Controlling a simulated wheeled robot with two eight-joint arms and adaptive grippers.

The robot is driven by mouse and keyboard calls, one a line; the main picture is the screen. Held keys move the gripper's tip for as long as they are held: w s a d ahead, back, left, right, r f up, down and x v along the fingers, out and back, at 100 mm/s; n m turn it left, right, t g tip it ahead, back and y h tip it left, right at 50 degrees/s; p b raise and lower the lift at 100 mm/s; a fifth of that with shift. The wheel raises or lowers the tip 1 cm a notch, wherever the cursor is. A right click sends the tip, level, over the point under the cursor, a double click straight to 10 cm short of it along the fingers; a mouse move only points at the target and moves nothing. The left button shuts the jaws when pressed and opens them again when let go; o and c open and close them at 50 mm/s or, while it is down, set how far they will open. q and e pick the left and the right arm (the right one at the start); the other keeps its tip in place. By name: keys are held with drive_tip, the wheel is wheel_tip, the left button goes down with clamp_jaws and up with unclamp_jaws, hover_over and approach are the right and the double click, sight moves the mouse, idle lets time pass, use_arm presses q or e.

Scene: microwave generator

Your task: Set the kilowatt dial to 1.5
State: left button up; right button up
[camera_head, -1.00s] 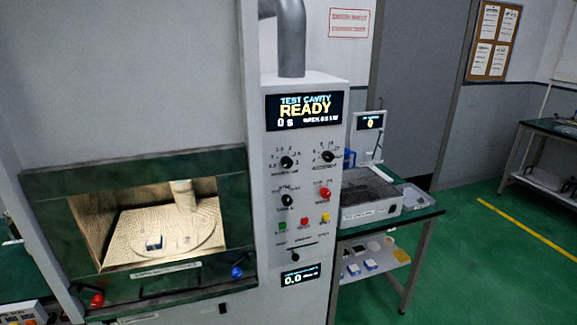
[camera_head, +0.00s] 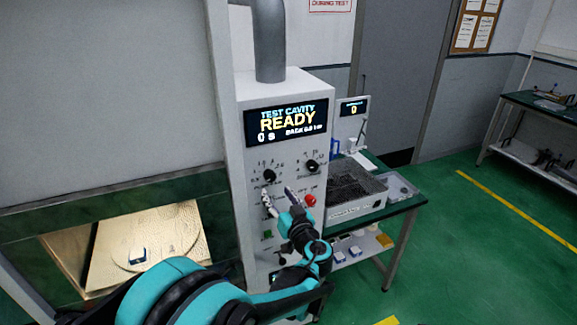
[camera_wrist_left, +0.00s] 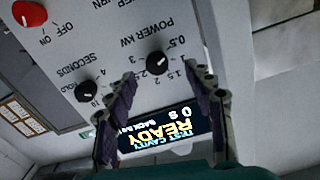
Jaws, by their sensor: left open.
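The kilowatt dial is a black round knob (camera_head: 268,176) at the upper left of the grey control panel. In the left wrist view, which shows the panel upside down, the knob (camera_wrist_left: 158,63) sits under the label POWER KW with a scale from 0.5 to 3. Its pointer is too small to read surely. My left gripper (camera_head: 278,195) is open and empty in front of the panel, just below the dial in the head view. In the wrist view its fingertips (camera_wrist_left: 163,78) are spread on either side of the dial, apparently apart from it. My right gripper is not in view.
The seconds dial (camera_head: 311,166) is right of the kilowatt dial. A red knob (camera_head: 310,200) and green button (camera_head: 267,234) are lower. The display (camera_head: 287,120) reads READY above. The lit test cavity (camera_head: 150,240) is left; a bench with a grey tray (camera_head: 357,208) is right.

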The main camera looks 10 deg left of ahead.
sight(271, 178)
use_arm(q)
drive_tip(key=x, duration=0.7)
drive_tip(key=shift+w+d+r, duration=0.1)
drive_tip(key=shift+w+r, duration=0.3)
drive_tip(key=shift+w, duration=0.1)
drive_tip(key=c, duration=1.2)
